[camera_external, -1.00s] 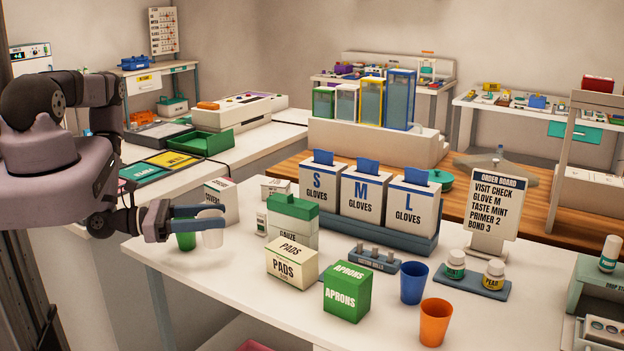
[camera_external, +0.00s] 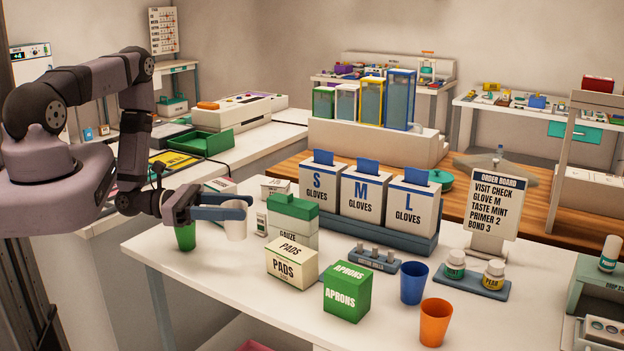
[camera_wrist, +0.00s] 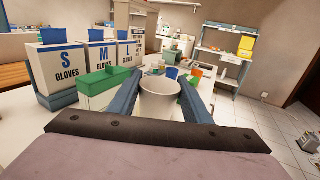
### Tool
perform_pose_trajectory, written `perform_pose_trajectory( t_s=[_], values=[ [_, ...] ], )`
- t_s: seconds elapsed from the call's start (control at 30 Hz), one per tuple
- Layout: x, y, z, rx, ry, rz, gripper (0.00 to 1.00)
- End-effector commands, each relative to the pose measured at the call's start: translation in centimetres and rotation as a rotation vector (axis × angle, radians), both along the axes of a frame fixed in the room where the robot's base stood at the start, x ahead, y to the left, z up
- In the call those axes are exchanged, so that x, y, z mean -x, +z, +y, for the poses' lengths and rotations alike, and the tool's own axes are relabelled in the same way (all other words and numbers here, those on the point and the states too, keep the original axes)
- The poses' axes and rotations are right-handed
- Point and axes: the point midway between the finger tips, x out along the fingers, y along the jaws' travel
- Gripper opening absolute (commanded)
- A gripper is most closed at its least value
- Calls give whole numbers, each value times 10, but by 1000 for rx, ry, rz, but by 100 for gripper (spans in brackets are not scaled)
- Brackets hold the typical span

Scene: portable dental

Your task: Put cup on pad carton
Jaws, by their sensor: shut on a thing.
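My gripper (camera_external: 224,207) is shut on a white cup (camera_external: 235,229), holding it upright with a blue finger on each side. In the wrist view the cup (camera_wrist: 159,98) sits between the two blue fingers. The pad carton (camera_external: 291,262), a cream box with PADS lettering, stands to the right of the cup on the white counter (camera_external: 215,275). It stands in front of the green and white gauze box (camera_external: 292,222). The pad carton's top looks bare. I cannot tell how far above the counter the cup is.
A green cup (camera_external: 185,237) stands just left of the held cup. A green aprons box (camera_external: 347,292) is right of the pad carton. Blue (camera_external: 413,283) and orange (camera_external: 435,322) cups stand farther right. Glove boxes (camera_external: 361,200) stand behind. The front left counter is clear.

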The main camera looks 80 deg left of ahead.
Motion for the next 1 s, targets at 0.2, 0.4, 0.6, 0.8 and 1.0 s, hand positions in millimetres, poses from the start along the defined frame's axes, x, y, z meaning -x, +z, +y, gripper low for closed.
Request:
perform_pose_trajectory(
  t_s=[0.2, 0.4, 0.6, 0.8, 1.0],
  values=[
    [-43, 17, -32, -8, -181, -6, 24],
    [-74, 47, -63, -6, -275, -7, 24],
    [-95, 81, -86, -3, -294, -5, 24],
    [-106, 107, -80, 1, -224, -3, 24],
    [-110, 96, -62, 6, -118, 3, 24]
  ],
)
